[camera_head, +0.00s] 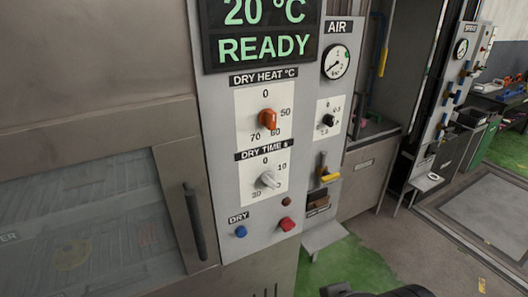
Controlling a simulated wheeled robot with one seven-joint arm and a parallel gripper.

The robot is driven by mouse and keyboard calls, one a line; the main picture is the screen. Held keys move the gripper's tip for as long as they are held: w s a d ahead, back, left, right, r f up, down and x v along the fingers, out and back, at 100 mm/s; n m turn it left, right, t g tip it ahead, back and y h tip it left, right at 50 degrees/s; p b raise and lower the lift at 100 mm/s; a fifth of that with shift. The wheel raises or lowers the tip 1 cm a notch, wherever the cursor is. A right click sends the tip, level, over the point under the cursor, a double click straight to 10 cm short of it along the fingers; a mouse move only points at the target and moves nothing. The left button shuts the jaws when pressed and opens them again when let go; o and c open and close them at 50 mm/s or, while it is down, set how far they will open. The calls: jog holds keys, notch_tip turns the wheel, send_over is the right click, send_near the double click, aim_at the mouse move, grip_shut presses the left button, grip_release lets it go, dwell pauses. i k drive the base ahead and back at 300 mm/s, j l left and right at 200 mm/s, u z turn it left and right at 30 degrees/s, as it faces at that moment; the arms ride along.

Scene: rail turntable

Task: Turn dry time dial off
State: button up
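The dry time dial (268,180) is a pale grey knob on a white plate, below the label DRY TIME S. Its plate has 0 at the top, 10 at the upper right and a larger number at the lower left, partly hard to read. The knob's bar is slanted and seems turned toward the lower right, away from 0. Nothing touches the dial. A dark part, probably of my arm, shows at the bottom edge right of centre; no gripper fingers show.
Above is the orange dry heat dial (267,119); below are a blue button (241,231) and a red button (287,224). A door handle (195,222) stands out to the left. A yellow-handled lever (329,177) is to the right. The display (262,40) reads READY.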

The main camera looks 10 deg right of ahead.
aim_at(266, 179)
jog(key=l+u, duration=0.2)
jog(key=u, duration=0.2)
jog(key=l+u, duration=0.25)
jog(key=u, duration=0.15)
jog(key=l+u, duration=0.2)
jog(key=u, duration=0.25)
jog(key=l+u, duration=0.2)
jog(key=u, duration=0.2)
